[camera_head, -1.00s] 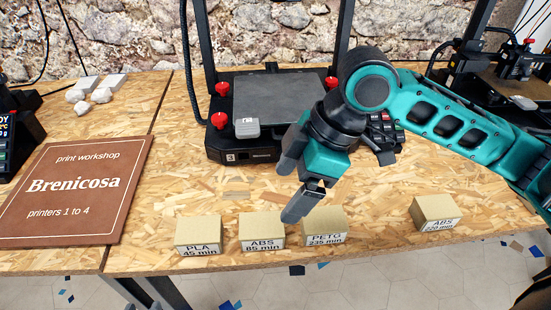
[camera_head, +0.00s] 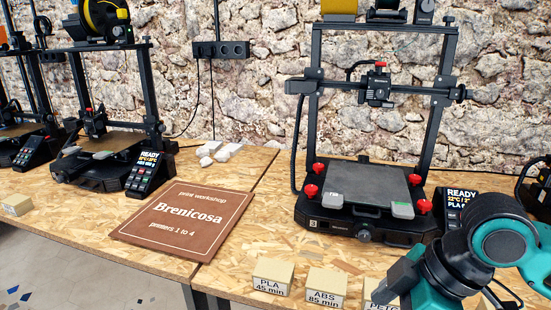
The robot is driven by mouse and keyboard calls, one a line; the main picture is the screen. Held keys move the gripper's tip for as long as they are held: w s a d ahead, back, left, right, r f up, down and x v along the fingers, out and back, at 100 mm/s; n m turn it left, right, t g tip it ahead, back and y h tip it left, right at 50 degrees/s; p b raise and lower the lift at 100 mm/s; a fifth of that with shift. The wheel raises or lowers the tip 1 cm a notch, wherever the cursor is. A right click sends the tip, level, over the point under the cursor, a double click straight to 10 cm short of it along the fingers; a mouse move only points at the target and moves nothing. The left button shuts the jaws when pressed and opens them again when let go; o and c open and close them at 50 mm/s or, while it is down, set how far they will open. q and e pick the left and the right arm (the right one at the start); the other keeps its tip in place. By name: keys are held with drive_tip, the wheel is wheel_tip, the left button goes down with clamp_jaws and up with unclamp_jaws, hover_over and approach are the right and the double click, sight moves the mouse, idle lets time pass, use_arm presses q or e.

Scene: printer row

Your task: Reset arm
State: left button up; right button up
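My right arm comes in at the lower right, teal and black. Its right gripper (camera_head: 405,276) shows only in part at the bottom edge, in front of the PETG box (camera_head: 375,290) and partly covering it. One grey finger shows; the rest runs out of the picture, so I cannot tell its opening or whether it holds anything. My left gripper is not in view. Printer 3 (camera_head: 345,226) stands behind the arm, with a small grey block (camera_head: 333,199) at its bed's left front corner and another (camera_head: 402,210) at the right.
The PLA box (camera_head: 272,277) and ABS box (camera_head: 326,287) stand along the table's front edge. A brown Brenicosa sign (camera_head: 184,220) lies left of them. Another printer (camera_head: 100,148) with a display stands further left. White lumps (camera_head: 220,153) lie at the back. Bare table lies between sign and printer 3.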

drive_tip(key=w+a+f+m+t+y+p, duration=0.3)
drive_tip(key=w+a+f+m+t+p, duration=0.2)
drive_tip(key=w+a+f+m+t, duration=0.1)
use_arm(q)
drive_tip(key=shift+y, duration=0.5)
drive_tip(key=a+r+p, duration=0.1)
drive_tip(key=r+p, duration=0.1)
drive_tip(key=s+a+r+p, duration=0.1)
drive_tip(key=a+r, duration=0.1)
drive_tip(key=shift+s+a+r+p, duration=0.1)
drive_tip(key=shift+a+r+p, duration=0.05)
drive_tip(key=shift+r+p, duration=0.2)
use_arm(e)
drive_tip(key=s+d+f+m+t+h, duration=0.3)
drive_tip(key=s+d+f+m+h, duration=0.2)
drive_tip(key=s+d+f, duration=0.3)
wheel_tip(320, 180, down, 3)
drive_tip(key=s, duration=0.2)
drive_tip(key=shift+s+d+m+h, duration=0.2)
drive_tip(key=shift+s+m+h, duration=0.1)
drive_tip(key=shift+m, duration=0.1)
